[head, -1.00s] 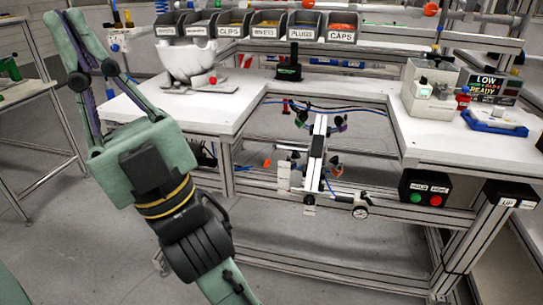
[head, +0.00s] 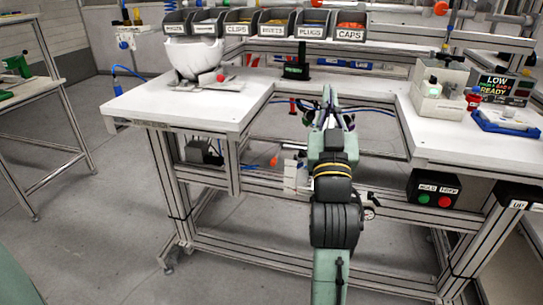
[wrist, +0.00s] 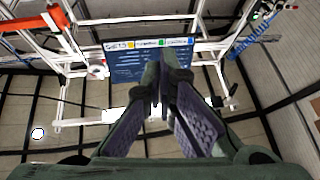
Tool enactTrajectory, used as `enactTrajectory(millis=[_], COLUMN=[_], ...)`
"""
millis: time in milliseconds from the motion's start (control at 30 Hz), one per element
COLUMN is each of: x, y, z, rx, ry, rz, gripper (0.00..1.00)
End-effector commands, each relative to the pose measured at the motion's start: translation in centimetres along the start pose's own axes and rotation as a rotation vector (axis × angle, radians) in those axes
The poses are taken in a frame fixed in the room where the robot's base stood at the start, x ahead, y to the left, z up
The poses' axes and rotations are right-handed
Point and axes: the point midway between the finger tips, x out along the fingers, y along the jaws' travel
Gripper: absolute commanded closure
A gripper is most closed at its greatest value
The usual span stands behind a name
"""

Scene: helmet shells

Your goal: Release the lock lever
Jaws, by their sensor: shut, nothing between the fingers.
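My gripper (head: 329,105) points upward at the inner opening of the U-shaped bench. Its fingers also show in the wrist view (wrist: 163,75), shut and empty. The clamp fixture (head: 290,172) in the bench opening is mostly hidden behind my gripper and wrist. Only a white block at its left and a small wheel (head: 371,211) at its lower right show. I cannot make out a lock lever for certain. A red-tipped part (head: 293,106) shows left of my fingers. A white helmet shell (head: 196,58) sits on the left bench top, apart from my gripper.
Labelled bins (head: 350,27) line the back of the bench (head: 190,108). A beige box (head: 440,92), a sign (head: 497,90) and a blue tray (head: 507,122) stand at the right. A button box (head: 434,190) hangs below.

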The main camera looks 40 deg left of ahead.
Motion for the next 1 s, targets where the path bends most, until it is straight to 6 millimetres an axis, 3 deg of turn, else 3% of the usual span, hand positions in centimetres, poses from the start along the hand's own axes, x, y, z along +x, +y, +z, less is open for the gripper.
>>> enactTrajectory(millis=[33,200,400,467,533,600,767,1000], x=[-0.2,-1.5,-3.6,-4.1,-4.0,-3.3,-1.4,1.3], y=[2.7,9.2,14.2,14.8,13.9,11.9,5.8,-8.2], z=[2.5,8.8,15.5,17.8,20.8,22.4,24.7,25.7], rx=[-0.018,-0.047,-0.057,-0.055,-0.054,-0.056,-0.071,-0.12], ry=[-0.071,-0.264,-0.472,-0.544,-0.631,-0.677,-0.741,-0.784], rz=[0.052,0.181,0.302,0.331,0.345,0.339,0.296,0.189], gripper=[1.0,1.0,1.0,1.0,1.0,1.0,1.0,1.0])
